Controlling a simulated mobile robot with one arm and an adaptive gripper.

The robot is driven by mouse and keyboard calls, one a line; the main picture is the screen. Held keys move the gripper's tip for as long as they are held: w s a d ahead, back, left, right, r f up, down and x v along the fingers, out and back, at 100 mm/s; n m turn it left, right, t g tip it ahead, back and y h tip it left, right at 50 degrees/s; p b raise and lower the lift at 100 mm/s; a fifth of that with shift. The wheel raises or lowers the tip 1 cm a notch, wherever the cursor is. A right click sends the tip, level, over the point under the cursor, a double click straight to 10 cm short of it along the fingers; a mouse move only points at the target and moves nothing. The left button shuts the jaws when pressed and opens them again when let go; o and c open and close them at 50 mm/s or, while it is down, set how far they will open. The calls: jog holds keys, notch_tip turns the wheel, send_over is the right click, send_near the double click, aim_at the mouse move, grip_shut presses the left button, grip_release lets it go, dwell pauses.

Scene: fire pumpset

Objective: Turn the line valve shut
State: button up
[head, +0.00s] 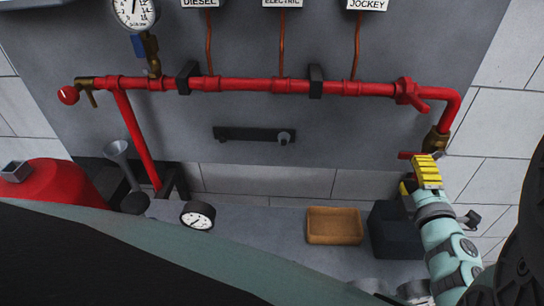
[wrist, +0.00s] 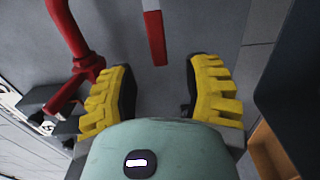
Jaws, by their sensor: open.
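A red pipe (head: 250,85) runs along the grey panel and bends down at the right. A red valve with a lever (head: 408,92) sits on it near the bend. My gripper (head: 424,172), with yellow ribbed fingers, is just below that lever. In the wrist view the fingers (wrist: 160,68) are spread wide. A red bar with a white band (wrist: 154,38), seemingly a valve lever, lies ahead between them. Contact is not clear. Which valve is the line valve is not clear.
A wooden tray (head: 334,226) and a dark box (head: 394,230) lie left of my gripper. A loose gauge (head: 198,215), a grey funnel (head: 120,155) and a red tank (head: 50,185) are further left. A dark rail (head: 250,134) is on the panel.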

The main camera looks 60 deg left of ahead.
jog(key=v, duration=0.6)
jog(key=shift+d, duration=0.2)
jog(key=shift+s, duration=0.1)
